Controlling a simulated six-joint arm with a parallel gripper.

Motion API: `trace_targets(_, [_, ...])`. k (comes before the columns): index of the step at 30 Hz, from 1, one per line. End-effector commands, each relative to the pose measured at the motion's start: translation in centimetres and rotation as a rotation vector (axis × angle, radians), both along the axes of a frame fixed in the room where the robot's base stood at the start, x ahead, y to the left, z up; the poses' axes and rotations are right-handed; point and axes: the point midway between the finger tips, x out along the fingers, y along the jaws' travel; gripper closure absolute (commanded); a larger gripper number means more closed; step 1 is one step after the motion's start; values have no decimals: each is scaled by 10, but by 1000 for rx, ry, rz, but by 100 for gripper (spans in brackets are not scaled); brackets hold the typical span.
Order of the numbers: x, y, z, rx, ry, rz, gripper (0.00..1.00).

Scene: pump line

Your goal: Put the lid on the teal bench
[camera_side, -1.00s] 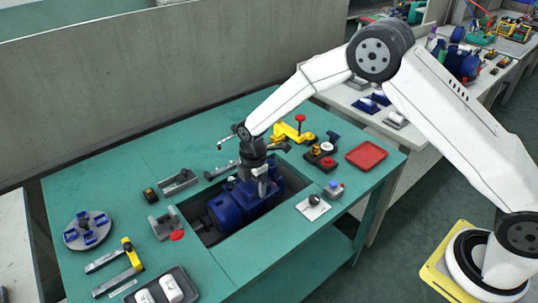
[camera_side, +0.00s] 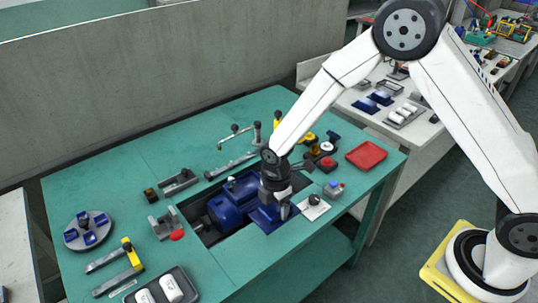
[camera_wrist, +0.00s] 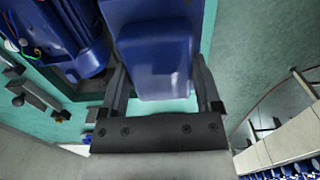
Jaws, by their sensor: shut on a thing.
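My gripper (camera_side: 275,202) is shut on a blue lid (camera_side: 266,217). In the side view it is at the right front of the blue motor (camera_side: 232,203), by the edge of the recess in the teal bench (camera_side: 225,262). In the wrist view the lid (camera_wrist: 158,55) sits between the two dark fingers of my gripper (camera_wrist: 162,90), with teal surface showing around it. The motor (camera_wrist: 68,35) lies to its left there. I cannot tell whether the lid touches the bench. My gripper hides part of it.
A small white plate with a dark knob (camera_side: 314,206) and a small blue-and-red block (camera_side: 334,189) stand close to the right. A red tray (camera_side: 366,155) is farther right. Grey brackets lie left of the recess. The bench's front strip is mostly clear.

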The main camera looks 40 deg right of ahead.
Motion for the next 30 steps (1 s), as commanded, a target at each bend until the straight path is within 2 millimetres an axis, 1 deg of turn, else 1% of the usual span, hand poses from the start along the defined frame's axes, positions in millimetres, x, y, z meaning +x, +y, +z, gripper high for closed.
trace_targets(5, [0,0,-4,0,0,0,80])
trace_targets(11, [0,0,-14,0,1,0,80])
trace_targets(30, [0,0,-57,0,1,0,80])
